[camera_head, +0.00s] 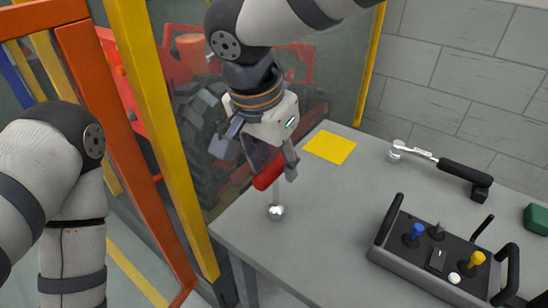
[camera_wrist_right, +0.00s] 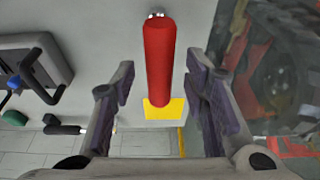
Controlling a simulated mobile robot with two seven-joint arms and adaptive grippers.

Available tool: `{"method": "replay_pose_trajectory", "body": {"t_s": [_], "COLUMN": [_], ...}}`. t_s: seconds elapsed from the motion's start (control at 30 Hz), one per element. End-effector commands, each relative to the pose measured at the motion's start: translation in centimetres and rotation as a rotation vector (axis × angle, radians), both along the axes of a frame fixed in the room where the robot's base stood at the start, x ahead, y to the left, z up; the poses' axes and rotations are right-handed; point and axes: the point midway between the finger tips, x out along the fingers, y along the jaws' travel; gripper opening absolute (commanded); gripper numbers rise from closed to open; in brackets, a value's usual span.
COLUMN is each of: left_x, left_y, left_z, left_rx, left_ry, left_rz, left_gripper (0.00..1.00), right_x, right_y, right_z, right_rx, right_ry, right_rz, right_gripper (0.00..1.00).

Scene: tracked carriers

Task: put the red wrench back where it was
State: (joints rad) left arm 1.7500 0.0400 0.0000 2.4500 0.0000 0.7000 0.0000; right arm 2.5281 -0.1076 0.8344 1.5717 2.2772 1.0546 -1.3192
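The red wrench (camera_head: 268,176) has a thick red handle, and a thin metal shaft with a shiny metal end shows below it near the left part of the table. In the right wrist view its handle (camera_wrist_right: 159,60) is between my fingers, with a gap on both sides. My right gripper (camera_head: 273,166) is open around or just above the handle; I cannot tell whether any finger touches it. A yellow square (camera_head: 330,147) lies bare on the table, right of the gripper, and also shows in the wrist view (camera_wrist_right: 172,107). My left gripper is out of view.
The grey table (camera_head: 310,225) also holds a black-handled ratchet (camera_head: 465,170), a control box (camera_head: 435,262) with blue and yellow joysticks, and a green object (camera_head: 537,219). Yellow (camera_head: 165,140) and orange posts stand left of the table. A grey block wall stands behind.

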Motion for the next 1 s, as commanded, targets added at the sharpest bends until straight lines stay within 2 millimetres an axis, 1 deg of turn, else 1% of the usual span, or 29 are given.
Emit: {"method": "replay_pose_trajectory", "body": {"t_s": [0.13, 0.23, 0.33, 0.4, 0.5, 0.63, 0.7, 0.8, 1.0], "left_x": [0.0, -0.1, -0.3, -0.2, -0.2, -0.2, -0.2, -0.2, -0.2], "left_y": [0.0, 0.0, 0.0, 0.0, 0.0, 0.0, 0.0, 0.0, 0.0], "left_z": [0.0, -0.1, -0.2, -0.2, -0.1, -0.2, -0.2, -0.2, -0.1], "left_rx": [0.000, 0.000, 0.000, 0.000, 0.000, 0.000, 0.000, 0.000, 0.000], "left_ry": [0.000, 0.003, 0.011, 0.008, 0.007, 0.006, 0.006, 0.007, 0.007], "left_rz": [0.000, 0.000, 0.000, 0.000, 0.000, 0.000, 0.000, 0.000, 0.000], "left_gripper": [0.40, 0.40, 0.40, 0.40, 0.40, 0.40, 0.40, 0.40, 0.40], "right_x": [0.0, -0.1, -0.7, -1.2, -1.8, -2.5, -2.7, -2.8, -2.9], "right_y": [0.0, 0.2, 0.5, 0.8, 1.2, 1.5, 1.6, 1.7, 1.7], "right_z": [0.1, 1.1, 3.4, 5.5, 8.1, 10.5, 11.3, 11.8, 11.9], "right_rx": [-0.001, 0.002, 0.004, 0.004, 0.004, 0.003, 0.001, 0.001, 0.000], "right_ry": [-0.001, -0.002, -0.001, -0.003, -0.004, -0.002, -0.001, 0.001, 0.000], "right_rz": [0.000, 0.002, 0.001, 0.000, 0.000, 0.000, -0.001, 0.000, 0.000], "right_gripper": [0.41, 0.41, 0.41, 0.41, 0.41, 0.41, 0.41, 0.41, 0.41]}}
